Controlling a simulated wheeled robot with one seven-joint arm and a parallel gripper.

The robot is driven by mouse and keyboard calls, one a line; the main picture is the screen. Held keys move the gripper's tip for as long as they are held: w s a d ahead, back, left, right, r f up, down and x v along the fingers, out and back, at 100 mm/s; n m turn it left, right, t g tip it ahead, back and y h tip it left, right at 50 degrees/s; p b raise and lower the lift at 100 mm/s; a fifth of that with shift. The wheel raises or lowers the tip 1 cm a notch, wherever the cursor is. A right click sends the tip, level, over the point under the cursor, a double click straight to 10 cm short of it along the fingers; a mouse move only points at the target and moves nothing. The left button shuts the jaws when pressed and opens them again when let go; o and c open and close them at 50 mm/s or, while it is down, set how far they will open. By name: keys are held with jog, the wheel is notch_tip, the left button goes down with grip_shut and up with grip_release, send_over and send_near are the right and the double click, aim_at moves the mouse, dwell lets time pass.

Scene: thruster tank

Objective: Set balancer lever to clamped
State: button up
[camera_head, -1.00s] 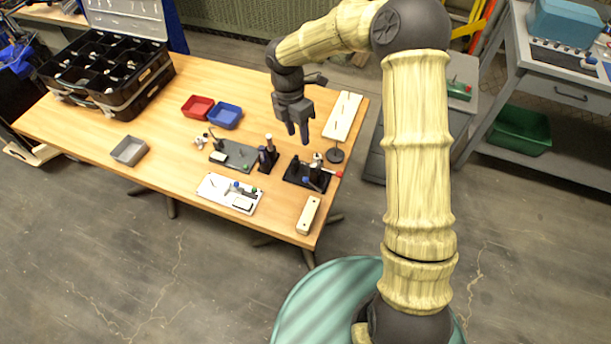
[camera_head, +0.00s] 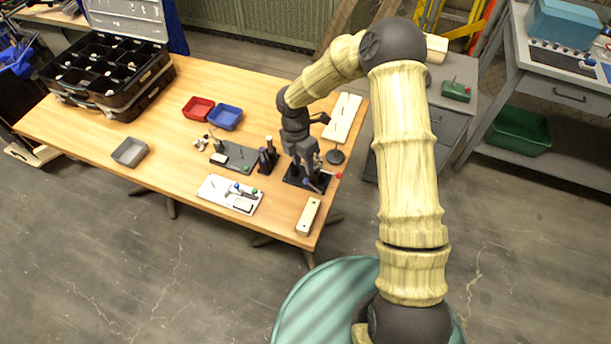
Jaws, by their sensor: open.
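A small black-based fixture (camera_head: 292,180) stands near the right end of the wooden table. It has a lever with a red knob (camera_head: 339,175) that sticks out to the right, and a blue part low on its front. I take it for the balancer, but no label is legible. My gripper (camera_head: 306,172) points down at this fixture with its fingers open. The fingers are over or just behind its upright parts and hide some of them. I cannot tell whether a finger touches the lever. The red knob itself is clear of the fingers.
A dark grey fixture (camera_head: 236,158) and a white board with coloured knobs (camera_head: 215,190) stand to the left. A cream block (camera_head: 308,216) lies in front. A round black stand (camera_head: 334,157) and a long white board (camera_head: 343,112) are behind right. Red (camera_head: 196,107) and blue (camera_head: 226,117) bins sit farther back.

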aim_at(305, 179)
jog(key=f, duration=0.4)
jog(key=s+f, duration=0.1)
jog(key=f, duration=0.1)
jog(key=shift+d+f+p, duration=0.3)
jog(key=shift+d+f, duration=0.05)
grip_shut()
